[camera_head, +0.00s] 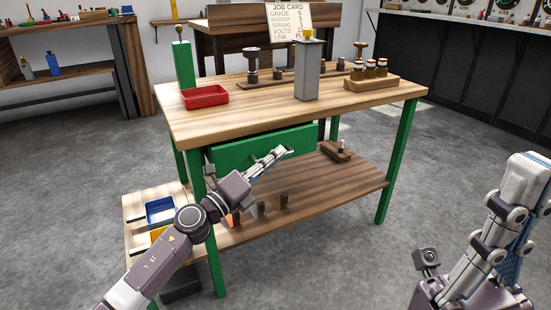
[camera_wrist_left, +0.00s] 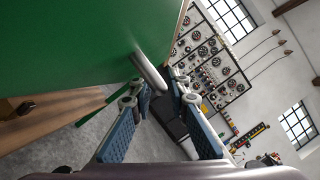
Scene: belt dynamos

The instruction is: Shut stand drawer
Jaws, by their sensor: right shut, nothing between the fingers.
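The stand is a wood-topped bench (camera_head: 245,112) with green legs. Its green drawer (camera_head: 232,152) sits under the top; I cannot tell how far its front stands out. The drawer front (camera_wrist_left: 70,50) fills the upper left of the left wrist view, with a pale bar handle (camera_wrist_left: 150,72) on it. My left gripper (camera_head: 284,152) is at the drawer front by the handle. Its fingers (camera_wrist_left: 160,88) are apart, with the handle's end just beyond the tips; contact is unclear. My right gripper (camera_head: 528,172) is shut and empty, pointing up at the right, away from the bench.
A red tray (camera_head: 204,97), a grey block (camera_head: 308,70) and a wooden holder (camera_head: 371,84) stand on the top. A lower shelf (camera_head: 325,190) holds small parts. A side stand with a blue bin (camera_head: 161,209) is at the left. Floor at the right is clear.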

